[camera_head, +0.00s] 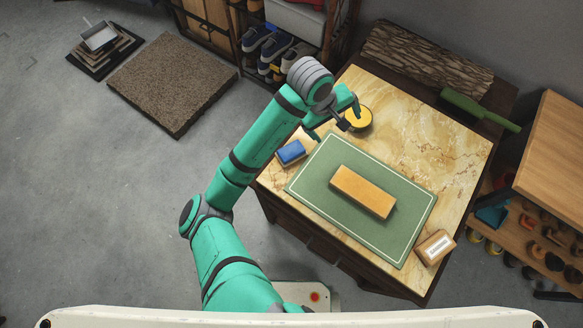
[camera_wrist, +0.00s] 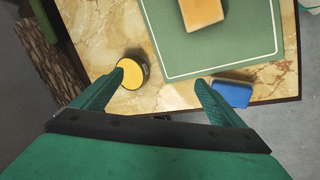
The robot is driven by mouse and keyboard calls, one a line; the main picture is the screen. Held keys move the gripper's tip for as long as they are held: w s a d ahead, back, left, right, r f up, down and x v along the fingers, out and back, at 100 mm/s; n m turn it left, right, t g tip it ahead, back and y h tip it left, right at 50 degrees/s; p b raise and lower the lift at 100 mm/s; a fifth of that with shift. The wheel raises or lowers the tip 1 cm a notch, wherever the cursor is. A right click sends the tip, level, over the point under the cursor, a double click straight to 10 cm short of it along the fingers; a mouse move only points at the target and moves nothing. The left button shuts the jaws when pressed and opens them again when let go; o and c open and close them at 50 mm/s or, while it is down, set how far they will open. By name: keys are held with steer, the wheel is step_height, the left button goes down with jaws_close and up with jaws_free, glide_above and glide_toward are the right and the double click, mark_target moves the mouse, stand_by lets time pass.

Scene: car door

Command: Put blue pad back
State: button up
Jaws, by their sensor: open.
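The blue pad (camera_head: 291,152) lies on a small tan base at the left edge of the marble-topped table (camera_head: 420,120), just outside the green mat (camera_head: 405,222). In the wrist view the blue pad (camera_wrist: 232,94) is beside the right fingertip, near the table edge. My gripper (camera_head: 335,118) is open and empty above the table's left part. In the wrist view my gripper (camera_wrist: 158,80) has its fingers wide apart, the left one close to a round yellow-topped tin (camera_wrist: 131,72). Whether either finger touches anything is unclear.
An orange-tan block (camera_head: 363,191) lies on the mat. The yellow tin (camera_head: 358,118) stands behind the mat. A small box with a white label (camera_head: 435,247) sits at the right corner. A green brush-like thing (camera_head: 478,108) and a bark slab (camera_head: 427,58) lie at the back.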

steer(key=w+d+r+t+h, duration=0.1)
steer(key=d+r+t+h, duration=0.2)
steer(key=d, duration=0.4)
steer(key=w+d+r+t+h, duration=0.1)
steer(key=d+r+t+h, duration=0.15)
steer(key=d, duration=0.45)
steer(key=s+a+f+n+t+y, duration=0.2)
steer(key=s+a+f+t+y, duration=0.25)
steer(key=s+a, duration=0.35)
steer(key=s+a+f+n+t+y, duration=0.1)
steer(key=s+a+f+t+y, duration=0.2)
steer(key=s+a+f, duration=0.5)
steer(key=s+a+r+m+y, duration=0.1)
steer(key=s+a+m, duration=0.3)
steer(key=s, duration=0.5)
steer(key=s+a+r+m+y, duration=0.1)
steer(key=s+a+r+m, duration=0.3)
steer(key=s, duration=0.5)
steer(key=shift+a, duration=1.25)
steer(key=shift+r, duration=0.1)
